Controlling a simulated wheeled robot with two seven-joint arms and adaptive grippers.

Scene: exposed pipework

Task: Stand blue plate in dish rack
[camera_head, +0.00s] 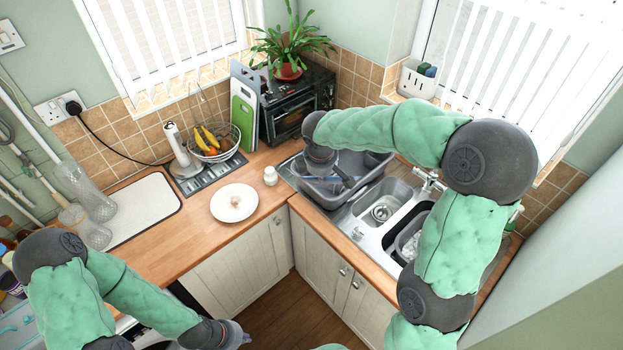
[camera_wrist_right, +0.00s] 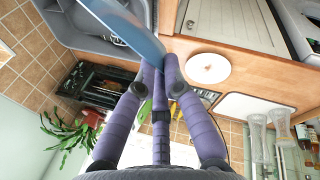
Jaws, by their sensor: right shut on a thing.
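The blue plate (camera_wrist_right: 125,28) is pinched at its edge between the purple fingertips of my right gripper (camera_wrist_right: 160,72). It is seen nearly edge-on in the right wrist view. In the head view my right arm reaches over the grey dish rack (camera_head: 338,201) by the sink, and the hand hides part of it. The rack also shows in the right wrist view (camera_wrist_right: 62,36), beside the plate. I cannot tell whether the plate touches the rack. My left gripper (camera_head: 241,337) is low at the bottom edge of the head view, away from the counter; its fingers are too small to read.
A white plate (camera_head: 234,203) and a small white jar (camera_head: 270,176) stand on the wooden counter left of the rack. A black toaster oven (camera_head: 296,105) with a potted plant is behind it. The sink (camera_head: 383,212) and tap (camera_head: 428,180) are to its right.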

